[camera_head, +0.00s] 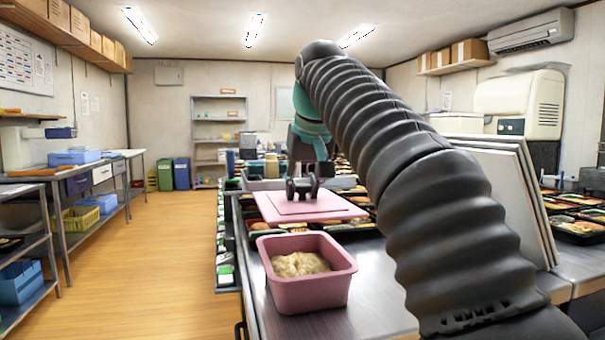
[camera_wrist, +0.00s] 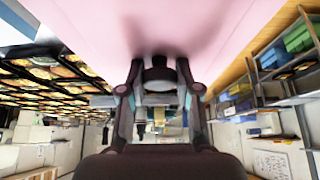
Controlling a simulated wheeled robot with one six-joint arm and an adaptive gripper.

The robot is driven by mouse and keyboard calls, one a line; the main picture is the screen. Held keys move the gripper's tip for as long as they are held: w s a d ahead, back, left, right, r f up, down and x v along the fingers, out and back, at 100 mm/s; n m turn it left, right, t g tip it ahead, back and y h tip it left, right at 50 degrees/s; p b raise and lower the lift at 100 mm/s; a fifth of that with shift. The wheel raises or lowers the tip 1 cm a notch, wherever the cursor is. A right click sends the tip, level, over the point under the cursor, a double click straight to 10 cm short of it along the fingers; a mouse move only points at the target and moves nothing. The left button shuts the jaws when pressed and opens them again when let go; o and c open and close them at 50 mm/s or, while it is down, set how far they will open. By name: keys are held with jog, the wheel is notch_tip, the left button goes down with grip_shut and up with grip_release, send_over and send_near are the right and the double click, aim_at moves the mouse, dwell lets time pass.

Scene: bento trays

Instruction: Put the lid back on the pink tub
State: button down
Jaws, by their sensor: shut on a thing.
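The pink tub (camera_head: 310,285) stands upright and uncovered on the steel table, with a pale lumpy food (camera_head: 299,264) inside. The flat pink lid (camera_head: 325,213) is held beyond the tub and higher in the head view, apart from it. My gripper (camera_head: 302,190) is shut on the lid from above, at its middle. In the wrist view the lid's pink underside or face (camera_wrist: 150,25) fills the top, with my gripper (camera_wrist: 158,75) against it. The exact grip point is hidden by the fingers.
Several filled bento trays (camera_head: 265,228) lie on the table behind the tub, partly under the lid. White upright panels (camera_head: 510,180) stand at the right. Bare steel tabletop (camera_head: 375,285) lies right of the tub. The floor at left is open.

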notch_tip(320, 180, down, 9)
jog(key=b, duration=0.4)
jog(key=shift+s, duration=0.1)
dwell(1.8)
jog(key=shift+c, duration=1.2)
grip_release()
jog(key=shift+r, duration=0.1)
jog(key=shift+r+p, duration=2)
jog(key=shift+r, duration=1.35)
